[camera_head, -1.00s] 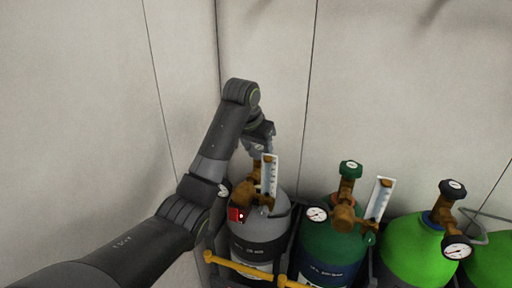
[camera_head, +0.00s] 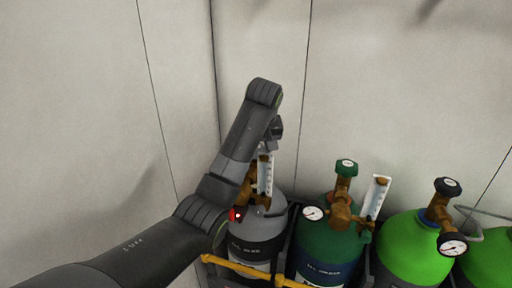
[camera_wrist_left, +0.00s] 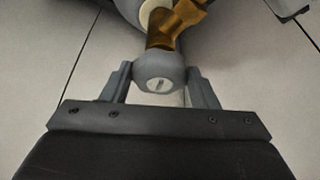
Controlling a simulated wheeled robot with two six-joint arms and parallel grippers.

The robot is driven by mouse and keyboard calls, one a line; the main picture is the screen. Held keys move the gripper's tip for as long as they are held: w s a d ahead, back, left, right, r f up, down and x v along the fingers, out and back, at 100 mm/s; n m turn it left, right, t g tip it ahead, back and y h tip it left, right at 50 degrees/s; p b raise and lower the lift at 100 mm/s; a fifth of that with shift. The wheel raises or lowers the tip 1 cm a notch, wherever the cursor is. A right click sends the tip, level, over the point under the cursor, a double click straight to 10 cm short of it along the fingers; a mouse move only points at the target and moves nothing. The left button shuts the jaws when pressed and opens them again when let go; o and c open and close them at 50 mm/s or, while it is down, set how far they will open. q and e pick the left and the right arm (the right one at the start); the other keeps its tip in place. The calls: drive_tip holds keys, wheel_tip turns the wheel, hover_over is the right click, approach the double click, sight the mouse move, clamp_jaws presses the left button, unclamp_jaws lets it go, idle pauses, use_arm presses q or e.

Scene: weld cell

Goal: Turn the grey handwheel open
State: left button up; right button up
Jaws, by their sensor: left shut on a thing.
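The grey handwheel (camera_wrist_left: 158,80) sits on top of a brass valve (camera_wrist_left: 172,24) in the left wrist view. My left gripper (camera_wrist_left: 160,84) has one finger on each side of the handwheel and is shut on it. In the head view my left arm comes down from above onto the grey gas cylinder (camera_head: 262,228); the gripper and the handwheel are mostly hidden there behind the wrist. My right gripper is not in view.
A flow tube (camera_head: 265,176) stands close beside the wrist. A dark green cylinder (camera_head: 325,240) with a green handwheel (camera_head: 346,166) and a bright green cylinder (camera_head: 410,255) stand to the right. A yellow bar (camera_head: 240,267) runs in front. Walls are close behind.

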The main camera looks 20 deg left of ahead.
use_arm(q)
drive_tip(key=shift+w+r, duration=0.1)
drive_tip(key=shift+r, duration=0.25)
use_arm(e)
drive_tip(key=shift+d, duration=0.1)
use_arm(q)
drive_tip(key=o, duration=1)
drive_tip(key=shift+w+f, duration=0.1)
drive_tip(key=shift+f, duration=0.2)
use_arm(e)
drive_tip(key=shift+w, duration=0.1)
